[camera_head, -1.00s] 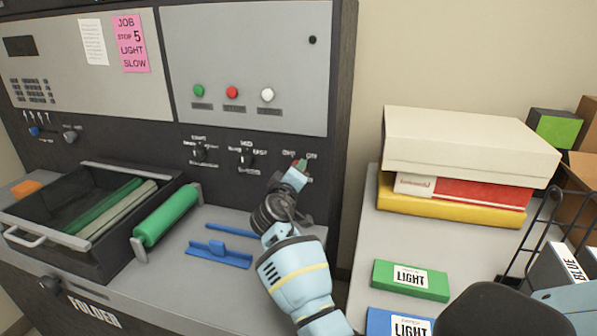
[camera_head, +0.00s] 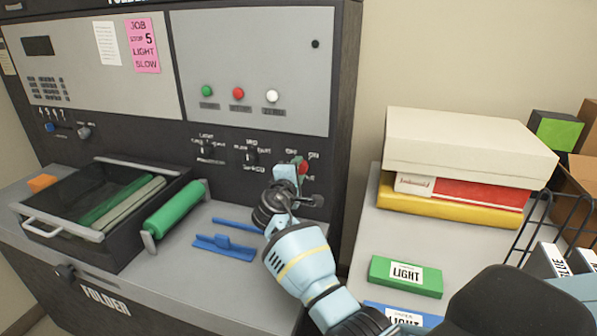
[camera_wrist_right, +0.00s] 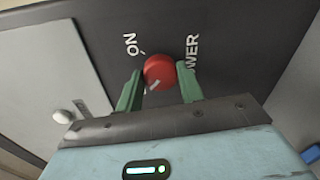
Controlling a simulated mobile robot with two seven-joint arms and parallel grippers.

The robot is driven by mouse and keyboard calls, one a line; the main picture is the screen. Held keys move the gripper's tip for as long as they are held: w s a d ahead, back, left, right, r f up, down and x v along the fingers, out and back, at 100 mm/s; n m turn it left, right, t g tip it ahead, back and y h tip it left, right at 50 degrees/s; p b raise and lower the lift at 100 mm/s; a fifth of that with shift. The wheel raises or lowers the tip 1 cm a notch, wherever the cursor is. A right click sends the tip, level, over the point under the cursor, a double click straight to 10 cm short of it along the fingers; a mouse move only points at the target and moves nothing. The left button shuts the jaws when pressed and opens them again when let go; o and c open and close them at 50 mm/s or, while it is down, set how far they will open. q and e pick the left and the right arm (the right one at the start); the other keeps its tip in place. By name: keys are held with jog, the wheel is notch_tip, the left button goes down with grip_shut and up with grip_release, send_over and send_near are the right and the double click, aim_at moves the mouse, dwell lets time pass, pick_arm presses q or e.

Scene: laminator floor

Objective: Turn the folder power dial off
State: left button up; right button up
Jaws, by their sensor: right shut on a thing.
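The folder power dial (camera_wrist_right: 158,72) is a round red knob on the machine's dark front panel. In the right wrist view its white pointer mark is toward the lower left, with "ON" printed at the upper left and "POWER" at the right, partly covered by a finger. My right gripper (camera_wrist_right: 160,75) is shut on the dial, one green finger on each side. In the head view the dial (camera_head: 303,167) is partly hidden by my right gripper (camera_head: 297,172), below small OFF and ON labels. My left gripper is not in view.
Green, red and white buttons (camera_head: 238,94) sit on the panel above. Two more dark dials (camera_head: 250,157) are to the left. A tray (camera_head: 100,213) with a green roller and blue parts lie on the folder's ledge. Boxes (camera_head: 465,150) stand on the table at right.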

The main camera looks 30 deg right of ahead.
dwell(0.3)
jog(key=o, duration=1)
jog(key=shift+a, duration=0.1)
jog(key=v, duration=0.7)
jog(key=shift+s+a+r, duration=0.1)
jog(key=shift+s+a, duration=0.1)
jog(key=shift+s, duration=0.1)
